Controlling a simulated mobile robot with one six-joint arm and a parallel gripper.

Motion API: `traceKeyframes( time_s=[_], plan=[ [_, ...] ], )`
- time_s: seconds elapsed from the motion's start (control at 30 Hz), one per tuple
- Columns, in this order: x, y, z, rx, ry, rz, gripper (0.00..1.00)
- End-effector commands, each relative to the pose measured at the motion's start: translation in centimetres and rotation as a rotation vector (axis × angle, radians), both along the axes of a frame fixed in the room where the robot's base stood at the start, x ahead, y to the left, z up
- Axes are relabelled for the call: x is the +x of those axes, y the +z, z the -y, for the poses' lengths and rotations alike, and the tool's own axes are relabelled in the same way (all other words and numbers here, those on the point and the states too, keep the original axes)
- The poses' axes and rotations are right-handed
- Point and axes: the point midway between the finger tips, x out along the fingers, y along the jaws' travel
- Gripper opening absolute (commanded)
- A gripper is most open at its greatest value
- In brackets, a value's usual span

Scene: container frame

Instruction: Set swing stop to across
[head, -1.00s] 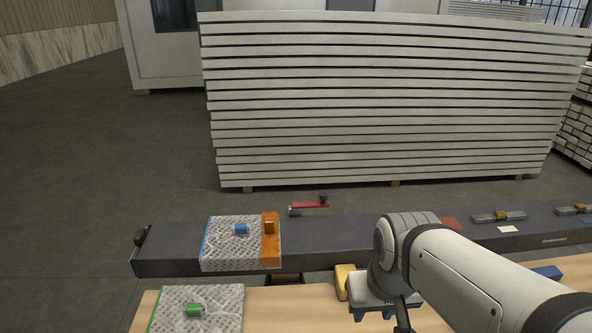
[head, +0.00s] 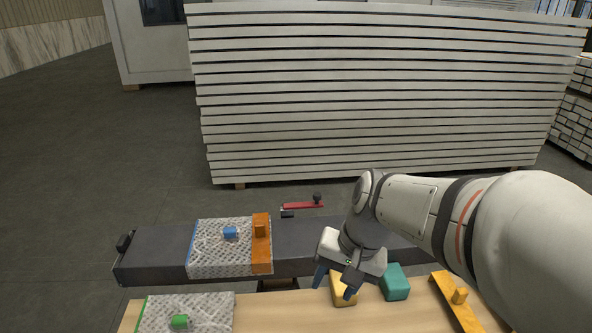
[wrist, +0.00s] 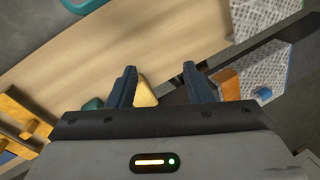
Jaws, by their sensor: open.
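The swing stop appears to be the red bar (head: 302,206) with a black knob at its right end, at the far edge of the dark beam (head: 155,250). The bar lies roughly lengthwise along the beam. I do not make it out in the wrist view. My gripper (head: 335,284) is open and empty, pointing down at the near side of the beam, below and right of the red bar and apart from it. Its two blue fingers (wrist: 160,69) also show in the wrist view. My arm hides the beam's right part.
A patterned panel (head: 208,256) with a blue block and an orange bar (head: 261,255) sits on the beam. On the wooden table (head: 270,312) are a green-handled panel (head: 205,315), yellow block (head: 343,296), teal block (head: 394,281) and yellow-orange bar (head: 452,308).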

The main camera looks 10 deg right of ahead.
Motion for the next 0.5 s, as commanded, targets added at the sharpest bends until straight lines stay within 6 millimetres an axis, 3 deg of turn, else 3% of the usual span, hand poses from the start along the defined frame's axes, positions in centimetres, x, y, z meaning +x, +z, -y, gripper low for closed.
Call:
traceKeyframes(
  time_s=[0.03,0.27,0.37,0.5],
  plan=[
    [1.7,-0.9,-0.5,0.088,-0.098,-0.065,0.46],
    [10.7,-2.2,-2.3,0.522,-0.53,-0.322,0.46],
    [15.3,-2.8,-1.7,0.721,-0.704,-0.426,0.46],
    [21.9,-4.1,0.8,1.005,-0.92,-0.555,0.46]
  ],
)
